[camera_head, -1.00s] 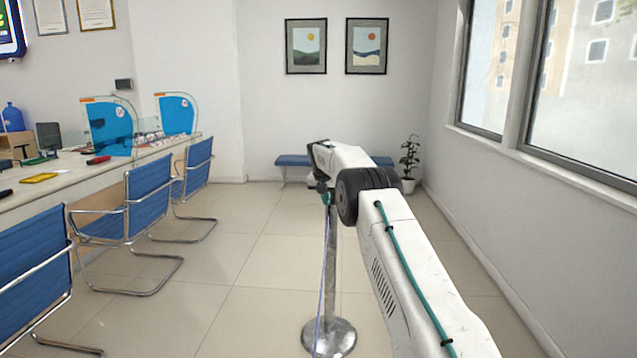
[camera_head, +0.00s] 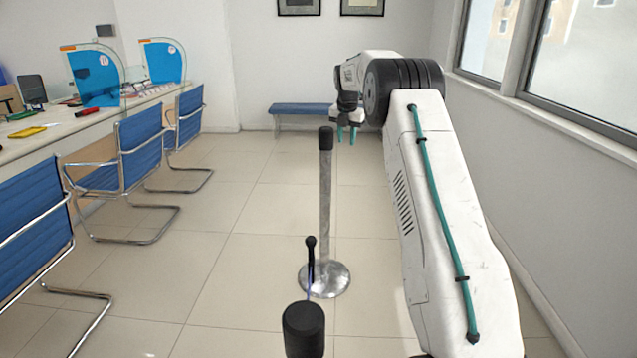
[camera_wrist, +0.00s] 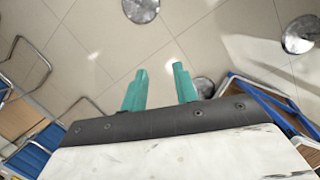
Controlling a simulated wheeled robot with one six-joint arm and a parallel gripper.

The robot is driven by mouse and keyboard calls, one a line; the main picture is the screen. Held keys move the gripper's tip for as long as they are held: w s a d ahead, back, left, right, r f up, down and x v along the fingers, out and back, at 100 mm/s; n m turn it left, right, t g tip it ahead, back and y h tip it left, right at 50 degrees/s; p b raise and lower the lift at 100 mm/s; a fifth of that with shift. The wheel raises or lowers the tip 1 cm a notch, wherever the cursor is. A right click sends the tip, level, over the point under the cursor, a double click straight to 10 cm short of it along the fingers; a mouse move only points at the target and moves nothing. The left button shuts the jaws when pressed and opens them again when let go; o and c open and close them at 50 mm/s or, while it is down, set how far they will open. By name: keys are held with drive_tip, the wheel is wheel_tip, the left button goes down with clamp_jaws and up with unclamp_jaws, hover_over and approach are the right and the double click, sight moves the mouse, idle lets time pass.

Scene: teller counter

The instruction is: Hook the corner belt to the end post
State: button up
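A metal post (camera_head: 325,200) with a black top stands upright on a round base in the head view. In front of it, lower in the picture, is the black top of a nearer post (camera_head: 304,328). A small black belt end piece (camera_head: 311,245) sticks up there, with a thin blue-violet belt strip (camera_head: 309,288) below it. It overlaps the farther post's lower pole in the picture; I cannot tell whether it touches anything. My gripper (camera_head: 346,136) is right of the farther post's top, apart from it in the picture. The wrist view shows its teal fingers (camera_wrist: 160,90) apart and nothing between them.
Blue chairs (camera_head: 140,150) line the counter (camera_head: 60,140) on the left. A blue bench (camera_head: 300,110) stands at the back wall. Windows are on the right. The wrist view shows round bases (camera_wrist: 302,35) on the tiled floor. Floor between chairs and posts is clear.

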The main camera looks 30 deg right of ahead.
drive_tip(key=s+a+f+m+y, duration=0.3)
drive_tip(key=s+f+m+y, duration=0.15)
drive_tip(key=s+m, duration=0.25)
drive_tip(key=s+a+f+m+y, duration=0.4)
drive_tip(key=s+f+m, duration=0.2)
drive_tip(key=s+m, duration=0.15)
drive_tip(key=s+a+m+t+y, duration=0.3)
drive_tip(key=a+m+t, duration=0.1)
drive_tip(key=m, duration=0.8)
drive_tip(key=s+a+m+t+y, duration=0.3)
drive_tip(key=s+a+m, duration=0.1)
drive_tip(key=m, duration=0.8)
drive_tip(key=w+a+r+m+t, duration=0.2)
drive_tip(key=w+a+m+t, duration=0.2)
drive_tip(key=m, duration=0.9)
drive_tip(key=shift+w+a+r+h, duration=0.15)
drive_tip(key=shift+w+a+h, duration=0.2)
drive_tip(key=shift+w+a, duration=0.75)
drive_tip(key=shift+s, duration=0.2)
clamp_jaws()
